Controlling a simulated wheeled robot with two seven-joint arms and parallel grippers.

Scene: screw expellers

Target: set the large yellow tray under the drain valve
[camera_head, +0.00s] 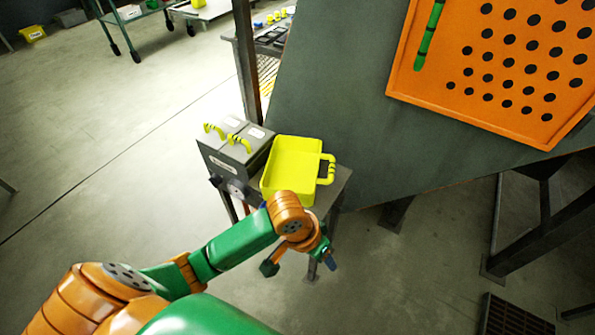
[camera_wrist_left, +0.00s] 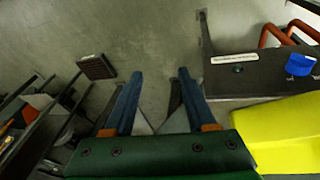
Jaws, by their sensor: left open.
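The large yellow tray (camera_head: 293,158) sits on a small grey stand beside a grey box, its handle (camera_head: 327,169) on the right side. The tray also shows in the left wrist view (camera_wrist_left: 285,138), at the lower right edge. My left gripper (camera_head: 299,266) is open and empty, in front of and below the tray, apart from it. In the left wrist view its fingers (camera_wrist_left: 158,90) are spread over bare floor. A blue knob (camera_wrist_left: 300,64) shows beside a labelled grey surface; I cannot tell whether it is the drain valve. My right gripper is not in view.
The grey box (camera_head: 236,148) with yellow handles stands left of the tray. A dark table with an orange perforated board (camera_head: 510,65) and a green rod (camera_head: 430,35) is at the right. A floor grate (camera_head: 512,317) lies lower right.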

